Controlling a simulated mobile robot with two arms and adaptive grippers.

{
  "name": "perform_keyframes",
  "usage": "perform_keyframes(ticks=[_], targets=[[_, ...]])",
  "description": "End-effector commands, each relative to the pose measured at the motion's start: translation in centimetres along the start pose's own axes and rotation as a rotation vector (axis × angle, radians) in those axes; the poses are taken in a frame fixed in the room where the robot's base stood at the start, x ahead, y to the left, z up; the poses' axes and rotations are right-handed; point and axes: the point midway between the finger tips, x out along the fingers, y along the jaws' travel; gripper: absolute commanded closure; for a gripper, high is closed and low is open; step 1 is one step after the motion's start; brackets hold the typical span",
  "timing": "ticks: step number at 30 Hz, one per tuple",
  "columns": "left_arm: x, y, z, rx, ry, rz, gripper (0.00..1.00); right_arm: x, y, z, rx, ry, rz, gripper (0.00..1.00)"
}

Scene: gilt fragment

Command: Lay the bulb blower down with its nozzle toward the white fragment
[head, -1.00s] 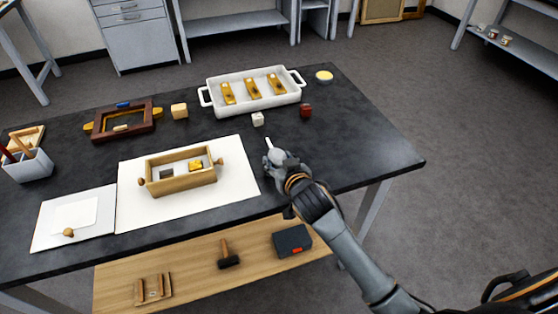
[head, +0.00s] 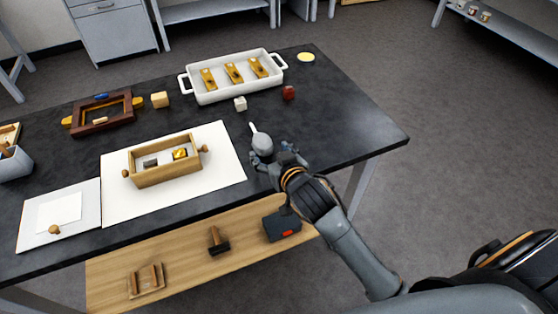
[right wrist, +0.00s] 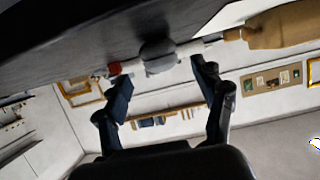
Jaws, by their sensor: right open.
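The bulb blower (head: 262,144) has a grey bulb and a pale nozzle. It lies on the dark table right of the white sheet, its nozzle pointing toward the back of the table, roughly toward a small white block-like piece (head: 240,103), which looks like the white fragment. My right gripper (head: 273,155) is open just on the near side of the bulb, its fingers spread. In the right wrist view the grey bulb (right wrist: 159,58) shows beyond and between the open fingertips (right wrist: 160,72); I cannot tell whether either touches it. My left gripper is out of view.
A wooden box (head: 165,175) with fragments stands on the white sheet (head: 225,150). A dark red block (head: 289,92) and a white handled tray (head: 238,92) are at the back. A brown frame (head: 85,128) is at left.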

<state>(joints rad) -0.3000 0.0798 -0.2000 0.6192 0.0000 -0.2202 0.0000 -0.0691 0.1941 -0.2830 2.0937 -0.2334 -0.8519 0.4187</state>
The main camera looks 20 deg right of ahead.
Motion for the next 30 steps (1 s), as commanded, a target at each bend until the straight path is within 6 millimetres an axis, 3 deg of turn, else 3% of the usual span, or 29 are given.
perform_keyframes(ticks=[3, 10, 30], targets=[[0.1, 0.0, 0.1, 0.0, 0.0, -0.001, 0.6, -2.6, 0.0, 0.1, 0.0, 0.0, -0.001, 0.31], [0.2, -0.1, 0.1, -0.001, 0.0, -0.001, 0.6, -5.7, 0.0, 0.1, -0.001, -0.001, 0.001, 0.31], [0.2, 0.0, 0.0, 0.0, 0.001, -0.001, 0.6, -6.3, 0.1, 0.4, -0.002, -0.015, 0.003, 0.31]])
